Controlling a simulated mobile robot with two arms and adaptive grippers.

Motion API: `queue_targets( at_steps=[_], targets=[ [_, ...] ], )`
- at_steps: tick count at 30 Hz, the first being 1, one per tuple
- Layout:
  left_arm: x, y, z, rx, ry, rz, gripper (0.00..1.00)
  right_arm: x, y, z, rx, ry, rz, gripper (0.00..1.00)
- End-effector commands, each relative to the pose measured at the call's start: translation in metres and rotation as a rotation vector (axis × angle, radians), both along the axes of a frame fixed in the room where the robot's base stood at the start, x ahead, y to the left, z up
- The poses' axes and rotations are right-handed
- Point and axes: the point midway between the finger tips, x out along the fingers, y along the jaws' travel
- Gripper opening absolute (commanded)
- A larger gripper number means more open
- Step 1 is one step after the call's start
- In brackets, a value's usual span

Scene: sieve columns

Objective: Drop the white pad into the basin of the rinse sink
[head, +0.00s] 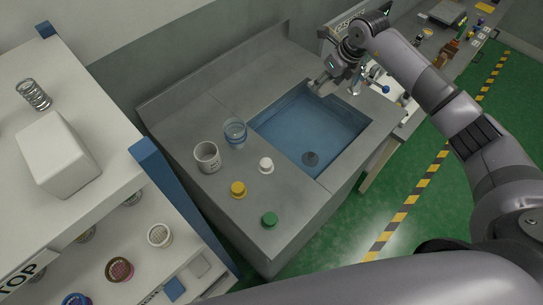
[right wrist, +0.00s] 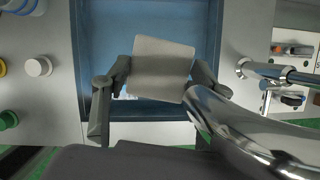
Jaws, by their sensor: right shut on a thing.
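The white pad (right wrist: 162,68) shows in the right wrist view as a pale, slightly tilted square between my right gripper's fingers. My right gripper (right wrist: 161,80) is shut on it. In the head view my right gripper (head: 322,84) is at the far edge of the rinse sink, and the pad is hard to make out there. The sink's blue basin (head: 290,125) has a dark round drain (head: 310,158). In the right wrist view the basin (right wrist: 150,108) lies below the pad. My left gripper is not in view.
A chrome tap (right wrist: 245,125) crosses close beside my right finger in the right wrist view. On the counter left of the basin stand a white mug (head: 207,157), a clear beaker (head: 235,132), and white (head: 266,165), yellow (head: 238,189) and green (head: 270,219) caps.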

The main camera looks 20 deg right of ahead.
Motion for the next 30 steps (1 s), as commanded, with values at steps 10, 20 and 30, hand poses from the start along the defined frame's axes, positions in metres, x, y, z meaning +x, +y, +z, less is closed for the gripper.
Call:
queue_targets(
  at_steps=[10,20,30],
  targets=[
    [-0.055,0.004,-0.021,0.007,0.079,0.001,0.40,0.002,-0.001,-0.026,0.002,-0.009,-0.004,0.42],
    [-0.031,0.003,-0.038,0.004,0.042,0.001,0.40,0.002,-0.001,-0.057,0.002,-0.010,-0.004,0.42],
    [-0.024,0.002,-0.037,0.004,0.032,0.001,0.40,0.002,-0.001,-0.057,0.001,-0.010,-0.003,0.56]
  ],
)
